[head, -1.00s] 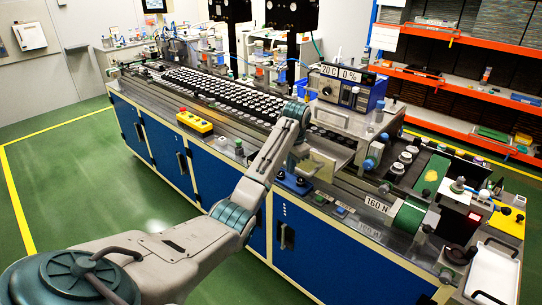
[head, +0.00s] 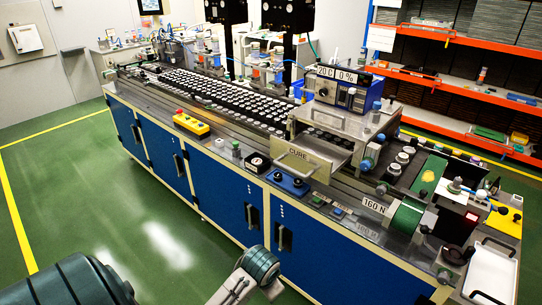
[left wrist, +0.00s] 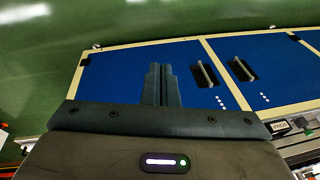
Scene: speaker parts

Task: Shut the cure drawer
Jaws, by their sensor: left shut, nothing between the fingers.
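The cure drawer (head: 302,161) has a pale front panel lettered CURE and a light bar handle. In the head view it sits at the front of the grey oven box (head: 335,122), and its panel stands out from the box, so it looks open. My left gripper (left wrist: 161,68) shows in the left wrist view, dark fingers together and empty, in front of the blue cabinet doors. In the head view only parts of my left arm show low in the picture, well below the drawer, and its fingers are out of frame. My right gripper is not in view.
The controller (head: 342,86) reading 20 C and 0 % stands on the oven. A yellow button box (head: 191,123) and a blue two-knob box (head: 288,182) lie along the bench's front edge. A green roller (head: 406,216) is to the right. Green floor is clear in front.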

